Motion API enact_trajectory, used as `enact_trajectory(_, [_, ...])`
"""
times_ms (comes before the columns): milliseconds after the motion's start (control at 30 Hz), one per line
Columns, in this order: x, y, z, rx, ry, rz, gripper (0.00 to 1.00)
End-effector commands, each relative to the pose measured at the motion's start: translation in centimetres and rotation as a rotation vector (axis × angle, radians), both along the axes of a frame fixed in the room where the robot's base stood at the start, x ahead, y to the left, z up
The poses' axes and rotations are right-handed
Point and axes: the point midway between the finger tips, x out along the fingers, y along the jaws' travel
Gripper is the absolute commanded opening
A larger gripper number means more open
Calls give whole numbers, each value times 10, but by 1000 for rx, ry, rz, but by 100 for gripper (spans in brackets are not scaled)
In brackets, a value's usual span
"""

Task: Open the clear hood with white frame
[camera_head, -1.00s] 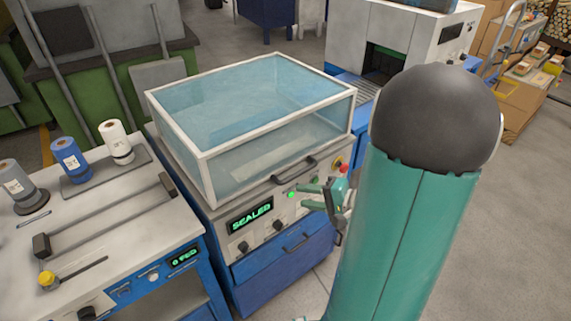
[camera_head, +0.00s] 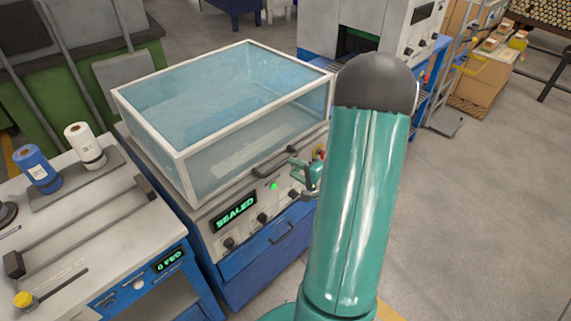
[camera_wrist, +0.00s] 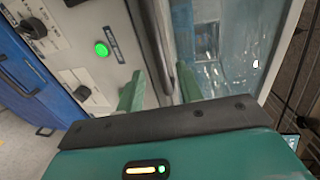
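The clear hood with white frame (camera_head: 215,115) is down on its blue and grey machine, whose display reads SEALED. Its dark bar handle (camera_head: 270,164) is at the hood's front lower edge. My gripper (camera_head: 294,169) is at the right end of the handle, partly hidden by my arm. In the wrist view the two green fingers (camera_wrist: 160,90) are apart, with the dark handle (camera_wrist: 151,35) running between them. I cannot tell whether they touch it. The hood's clear wall (camera_wrist: 225,45) shows to the right.
The machine's front panel has a green lit button (camera_wrist: 102,49), dark knobs (camera_head: 229,243) and a blue drawer (camera_head: 265,255). A workbench (camera_head: 90,240) with rolls stands close on the left. Another white machine (camera_head: 345,25) stands behind. Open floor (camera_head: 480,220) lies to the right.

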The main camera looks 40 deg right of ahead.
Motion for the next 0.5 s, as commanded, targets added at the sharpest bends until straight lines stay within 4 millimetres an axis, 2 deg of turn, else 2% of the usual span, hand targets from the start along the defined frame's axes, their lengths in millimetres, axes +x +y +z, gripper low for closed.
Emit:
enact_trajectory(33, [11, 1, -2, 0, -1, 4, 37])
enact_trajectory(200, [35, 2, -7, 0, 0, 4, 37])
enact_trajectory(500, [46, 2, -9, 0, 0, 2, 37])
